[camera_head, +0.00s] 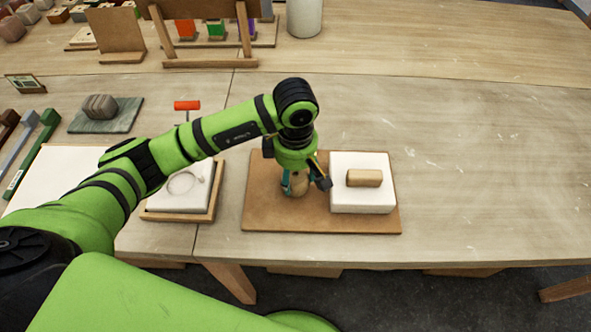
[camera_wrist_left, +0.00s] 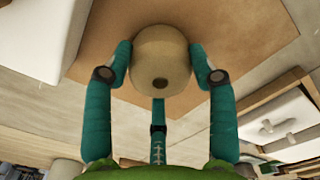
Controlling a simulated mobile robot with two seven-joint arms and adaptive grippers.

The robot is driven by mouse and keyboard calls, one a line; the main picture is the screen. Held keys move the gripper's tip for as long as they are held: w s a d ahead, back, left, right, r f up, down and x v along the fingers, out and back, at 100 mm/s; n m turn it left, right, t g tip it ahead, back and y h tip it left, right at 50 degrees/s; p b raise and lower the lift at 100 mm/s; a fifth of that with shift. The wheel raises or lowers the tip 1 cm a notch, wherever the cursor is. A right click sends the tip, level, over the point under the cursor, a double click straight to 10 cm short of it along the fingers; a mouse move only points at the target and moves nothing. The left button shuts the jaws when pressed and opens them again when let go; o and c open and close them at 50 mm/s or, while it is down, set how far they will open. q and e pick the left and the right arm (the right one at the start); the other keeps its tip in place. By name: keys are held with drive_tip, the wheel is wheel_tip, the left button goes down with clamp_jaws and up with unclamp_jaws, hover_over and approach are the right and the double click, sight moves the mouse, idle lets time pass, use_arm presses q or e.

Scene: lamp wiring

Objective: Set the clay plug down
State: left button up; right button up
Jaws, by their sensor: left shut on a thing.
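The clay plug (camera_head: 299,184) is a rounded beige piece, mostly covered by my left gripper (camera_head: 304,184) in the head view. In the left wrist view the clay plug (camera_wrist_left: 161,58) shows as a pale round body with a small dark hole facing the camera. My left gripper (camera_wrist_left: 161,75) is shut on it, with teal fingers touching both sides and a third finger below. It is over the brown board (camera_head: 268,215), left of a white block. I cannot tell whether the plug touches the board. My right gripper is in neither view.
The white block (camera_head: 362,204) on the board carries a tan bar (camera_head: 365,178). A wooden tray (camera_head: 180,216) with a white pad and a ring stands to the left. A wooden rack (camera_head: 210,63) stands behind. The table to the right is clear.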

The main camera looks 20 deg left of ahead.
use_arm(q)
drive_tip(key=shift+f, duration=0.2)
drive_tip(key=o, duration=1.4)
drive_tip(key=shift+r, duration=0.1)
